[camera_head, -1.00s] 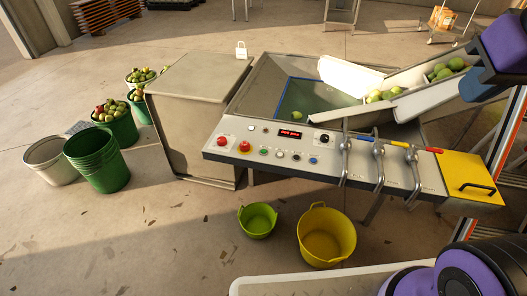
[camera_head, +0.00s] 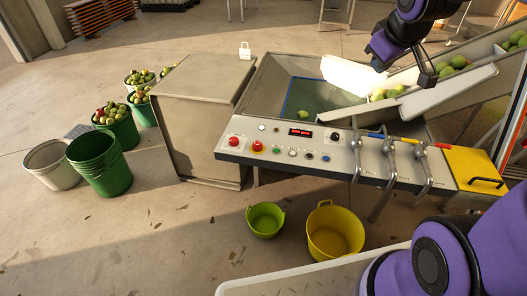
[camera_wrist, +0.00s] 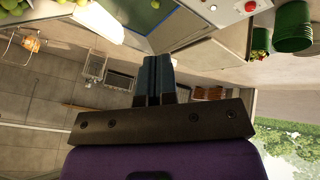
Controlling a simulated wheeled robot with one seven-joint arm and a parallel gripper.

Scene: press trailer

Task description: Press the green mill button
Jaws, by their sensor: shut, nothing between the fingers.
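The green button (camera_head: 276,150) is a small round button in the lower row of the white control panel (camera_head: 232,155). It sits just right of the red emergency stop on a yellow base (camera_head: 257,148) and left of a pale button (camera_head: 293,153). In the wrist view my gripper (camera_wrist: 153,75) is shut and empty, its two dark fingers together. In the head view the end of my arm is at the upper right, above the chutes, well up and right of the green button and apart from the panel. I cannot make out the green button in the wrist view.
Several levers (camera_head: 388,160) and a yellow cover with a black handle (camera_head: 478,168) stand right of the buttons. Another red button (camera_head: 234,141) is at the panel's left end. Chutes with green fruit (camera_head: 450,68) rise at right. Yellow (camera_head: 335,230) and green tubs stand below.

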